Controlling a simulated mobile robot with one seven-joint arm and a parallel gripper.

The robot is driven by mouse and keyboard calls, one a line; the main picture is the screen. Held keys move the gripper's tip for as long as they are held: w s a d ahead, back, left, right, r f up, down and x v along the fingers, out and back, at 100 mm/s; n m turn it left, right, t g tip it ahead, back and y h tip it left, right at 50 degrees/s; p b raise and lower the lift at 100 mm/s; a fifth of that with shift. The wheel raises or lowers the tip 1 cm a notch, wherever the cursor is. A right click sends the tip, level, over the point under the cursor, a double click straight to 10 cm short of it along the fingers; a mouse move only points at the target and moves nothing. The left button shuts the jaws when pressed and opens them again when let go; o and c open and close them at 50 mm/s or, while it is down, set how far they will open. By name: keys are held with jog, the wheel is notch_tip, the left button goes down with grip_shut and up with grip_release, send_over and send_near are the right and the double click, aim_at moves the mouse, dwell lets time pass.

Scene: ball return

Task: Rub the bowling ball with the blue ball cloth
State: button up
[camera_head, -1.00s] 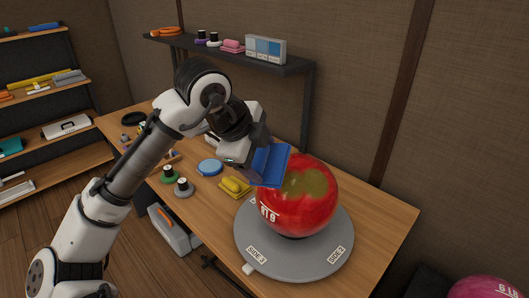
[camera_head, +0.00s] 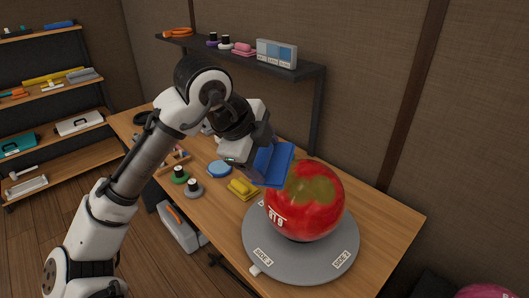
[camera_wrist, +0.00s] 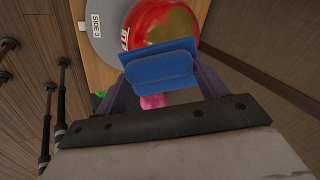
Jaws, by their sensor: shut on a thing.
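The red bowling ball (camera_head: 320,215) sits on a grey round turntable (camera_head: 268,268) on the bench, with a large olive-brown smear (camera_head: 316,190) on its upper side and white lettering on its left. My gripper (camera_head: 262,160) is shut on the blue ball cloth (camera_head: 275,165), which hangs as a flat pad at the ball's upper left side. In the wrist view the cloth (camera_wrist: 160,66) spans both fingers, and the ball (camera_wrist: 160,22) is just beyond it. I cannot tell whether cloth and ball touch.
A yellow cloth (camera_head: 242,188), a blue round tin (camera_head: 219,169) and green and grey round pieces lie left of the turntable. A dark wall shelf (camera_head: 300,70) stands behind my arm. The bench's right end (camera_head: 390,222) is clear.

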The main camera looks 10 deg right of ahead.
dwell(0.3)
jog(key=shift+d+f+b, duration=0.55)
jog(key=shift+d+f, duration=0.2)
jog(key=shift+f, duration=0.2)
jog(key=shift+d+f+b, duration=0.6)
jog(key=shift+d+f, duration=0.1)
jog(key=shift+f, duration=0.3)
jog(key=shift+d+f+b, duration=0.55)
jog(key=shift+d+f, duration=0.2)
jog(key=shift+f, duration=0.2)
jog(key=shift+b+x, duration=0.45)
jog(key=shift+x, duration=0.45)
jog(key=shift+f, duration=0.15)
jog(key=shift+w, duration=0.15)
